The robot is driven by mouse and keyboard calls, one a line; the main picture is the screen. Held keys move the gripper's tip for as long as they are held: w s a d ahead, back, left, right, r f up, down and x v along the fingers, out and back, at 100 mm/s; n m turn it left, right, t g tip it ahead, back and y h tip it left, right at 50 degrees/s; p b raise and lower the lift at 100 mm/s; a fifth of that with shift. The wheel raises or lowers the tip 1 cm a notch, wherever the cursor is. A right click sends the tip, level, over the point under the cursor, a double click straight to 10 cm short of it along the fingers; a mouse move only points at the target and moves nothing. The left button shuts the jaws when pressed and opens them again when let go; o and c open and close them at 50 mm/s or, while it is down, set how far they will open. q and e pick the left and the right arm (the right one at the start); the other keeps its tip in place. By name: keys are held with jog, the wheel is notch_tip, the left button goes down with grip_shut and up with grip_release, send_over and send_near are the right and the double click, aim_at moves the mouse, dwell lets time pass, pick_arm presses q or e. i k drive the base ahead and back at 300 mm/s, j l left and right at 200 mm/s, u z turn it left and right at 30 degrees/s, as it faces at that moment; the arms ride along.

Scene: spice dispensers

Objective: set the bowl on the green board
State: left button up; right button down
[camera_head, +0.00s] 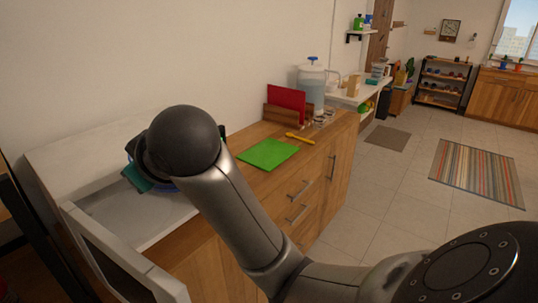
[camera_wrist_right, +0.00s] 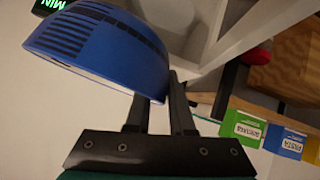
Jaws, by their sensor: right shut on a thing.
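The blue bowl (camera_wrist_right: 95,45) fills the upper left of the right wrist view, tilted in the picture, with dark stripes on its side. My right gripper (camera_wrist_right: 165,95) is shut on its rim. In the head view the gripper and most of the bowl are hidden behind my right arm's dark round joint; a blue sliver of the bowl (camera_head: 166,188) shows below it, over the white appliance. The green board (camera_head: 268,153) lies flat and bare on the wooden counter, right of my arm. My left gripper is not in view.
The white appliance (camera_head: 155,212) has its door (camera_head: 120,262) open toward the front. A yellow utensil (camera_head: 300,138) lies beside the green board. Behind are a red board (camera_head: 287,97) in a wooden holder and a clear dispenser (camera_head: 311,85). Labelled boxes (camera_wrist_right: 243,127) show in the wrist view.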

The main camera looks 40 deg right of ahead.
aim_at(268, 152)
jog(key=l+z, duration=0.1)
jog(key=l, duration=0.85)
jog(key=i+l, duration=0.1)
jog(key=l, duration=0.25)
jog(key=i+l+z, duration=0.1)
jog(key=l, duration=0.2)
jog(key=i+l, duration=0.1)
jog(key=l, duration=0.2)
jog(key=i+l+z, duration=0.1)
jog(key=l, duration=0.25)
jog(key=i+z, duration=0.2)
jog(key=i, duration=0.8)
